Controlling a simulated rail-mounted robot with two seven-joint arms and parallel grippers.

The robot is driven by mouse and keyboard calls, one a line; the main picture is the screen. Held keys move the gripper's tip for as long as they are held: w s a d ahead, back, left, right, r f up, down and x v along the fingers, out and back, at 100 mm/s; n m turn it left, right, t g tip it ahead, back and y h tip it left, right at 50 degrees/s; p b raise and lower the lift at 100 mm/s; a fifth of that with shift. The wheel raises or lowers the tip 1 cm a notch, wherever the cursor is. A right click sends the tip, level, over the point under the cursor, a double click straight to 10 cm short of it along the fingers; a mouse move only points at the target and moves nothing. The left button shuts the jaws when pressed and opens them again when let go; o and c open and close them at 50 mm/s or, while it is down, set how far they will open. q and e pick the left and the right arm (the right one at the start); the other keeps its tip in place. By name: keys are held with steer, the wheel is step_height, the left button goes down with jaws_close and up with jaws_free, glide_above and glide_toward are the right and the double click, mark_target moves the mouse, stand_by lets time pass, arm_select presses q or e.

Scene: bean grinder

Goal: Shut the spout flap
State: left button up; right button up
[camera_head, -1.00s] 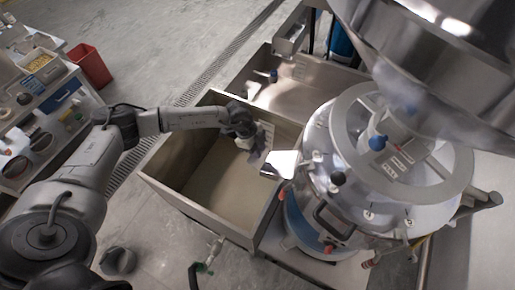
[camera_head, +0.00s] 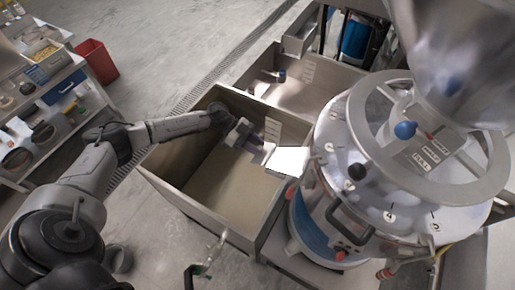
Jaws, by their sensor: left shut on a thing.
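The bean grinder (camera_head: 390,165) is a large steel drum with a blue band on the right side. Its spout (camera_head: 288,161) sticks out to the left as a bright white plate over the steel bin. The grey spout flap (camera_head: 262,152) shows at the spout's outer end. My left gripper (camera_head: 252,143) reaches in over the bin from the left and is shut at the flap's outer edge. The fingertips are small and their exact grip is hard to see. My right gripper is not in view.
The open steel bin (camera_head: 170,185) has raised walls around my left gripper, with tan material inside. A second bin (camera_head: 345,80) stands behind it. A tap with a hose (camera_head: 213,250) is in front. A shelf (camera_head: 55,85) and red bin (camera_head: 97,62) stand far left.

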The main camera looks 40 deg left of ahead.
mark_target(260, 157)
arm_select(q)
steer(key=f+t+h+b, duration=0.1)
steer(key=f+h+b, duration=0.1)
steer(key=b, duration=0.3)
steer(key=f+t+h+b, duration=0.1)
steer(key=f+h+b, duration=0.1)
steer(key=h+b, duration=0.3)
steer(key=d+f+t+h+b, duration=0.1)
steer(key=f+h+b, duration=0.1)
steer(key=h+b, duration=0.2)
steer(key=shift+w+f+b, duration=0.15)
steer(key=shift+f+b, duration=0.1)
steer(key=shift+b, duration=0.3)
steer(key=shift+d+f+t+h+b, duration=0.2)
steer(key=shift+d+t+h+b, duration=0.1)
steer(key=shift+h+b, duration=0.8)
steer(key=shift+w+d+b, duration=0.1)
steer(key=shift+b, duration=0.2)
steer(key=shift+r, duration=0.1)
steer(key=o, duration=0.9)
